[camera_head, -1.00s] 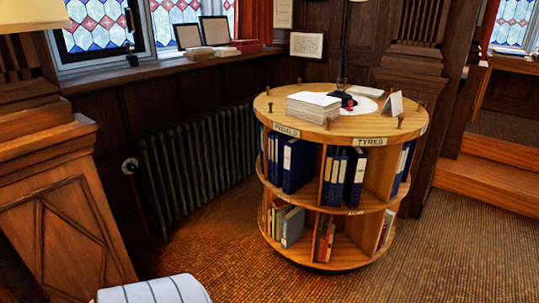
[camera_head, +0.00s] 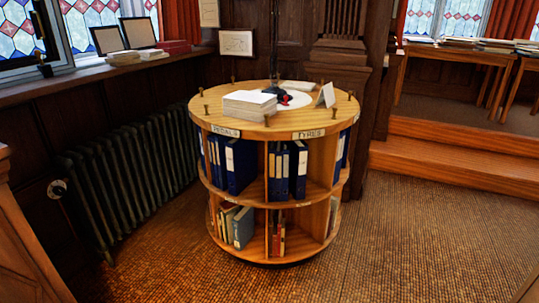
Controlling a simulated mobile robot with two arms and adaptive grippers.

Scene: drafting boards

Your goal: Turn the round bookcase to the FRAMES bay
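The round bookcase (camera_head: 272,193) stands on the floor in the middle of the head view. It has two tiers of open bays with blue binders above and books below. A label reading PEDALS (camera_head: 225,131) is on the top rim at the left front, and one reading TYRES (camera_head: 308,134) is at the right front. No FRAMES label is readable from here. Short pegs stand around the top's edge. A stack of paper (camera_head: 249,104), a small folded card (camera_head: 326,94) and a dark stand with a white disc are on top. Neither of my grippers is in view.
A dark radiator (camera_head: 128,175) runs along the panelled wall left of the bookcase. Wooden steps (camera_head: 450,165) rise at the right, with a table of books beyond. Wooden furniture (camera_head: 25,245) is at the left edge. The floor in front and to the right is clear.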

